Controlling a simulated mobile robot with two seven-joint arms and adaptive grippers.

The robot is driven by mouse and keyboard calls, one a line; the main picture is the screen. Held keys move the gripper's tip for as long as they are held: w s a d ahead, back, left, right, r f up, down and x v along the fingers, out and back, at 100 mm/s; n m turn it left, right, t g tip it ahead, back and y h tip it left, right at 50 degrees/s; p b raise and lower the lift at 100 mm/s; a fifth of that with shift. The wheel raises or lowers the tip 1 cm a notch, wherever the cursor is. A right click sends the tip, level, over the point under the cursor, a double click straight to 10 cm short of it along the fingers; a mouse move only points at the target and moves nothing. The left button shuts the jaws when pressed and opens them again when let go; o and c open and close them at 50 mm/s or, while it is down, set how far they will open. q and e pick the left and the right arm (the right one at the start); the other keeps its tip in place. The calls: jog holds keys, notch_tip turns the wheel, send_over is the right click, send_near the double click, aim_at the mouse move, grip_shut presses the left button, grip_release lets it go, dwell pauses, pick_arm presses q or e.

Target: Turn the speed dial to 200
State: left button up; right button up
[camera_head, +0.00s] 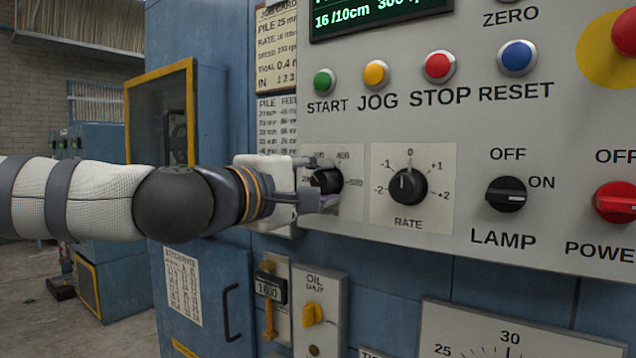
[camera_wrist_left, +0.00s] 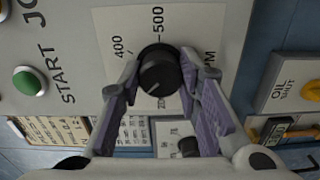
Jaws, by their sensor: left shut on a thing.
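The speed dial (camera_head: 327,181) is a black round knob on a pale scale plate, left of the rate dial. My left gripper (camera_head: 318,184) reaches it from the left and is shut on it. In the left wrist view, the knob (camera_wrist_left: 160,73) sits between the two purple-padded fingertips (camera_wrist_left: 165,82). The marks 400 and 500 show there; a finger hides part of the scale. A pale line on the knob points toward the lower left of that view. The display (camera_head: 380,14) shows green text, apparently with 300, cut by the frame. My right gripper is out of view.
The rate dial (camera_head: 407,186) is close to the right. START (camera_head: 324,82), JOG (camera_head: 376,74), STOP (camera_head: 440,67) and RESET (camera_head: 517,57) buttons are above. The lamp switch (camera_head: 506,194) and red power switch (camera_head: 615,202) lie farther right. An oil valve (camera_head: 312,315) is below.

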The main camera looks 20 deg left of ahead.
pick_arm(q)
jog(key=n, duration=0.4)
jog(key=shift+n, duration=2.6)
jog(key=o, duration=1.1)
jog(key=shift+o, duration=0.2)
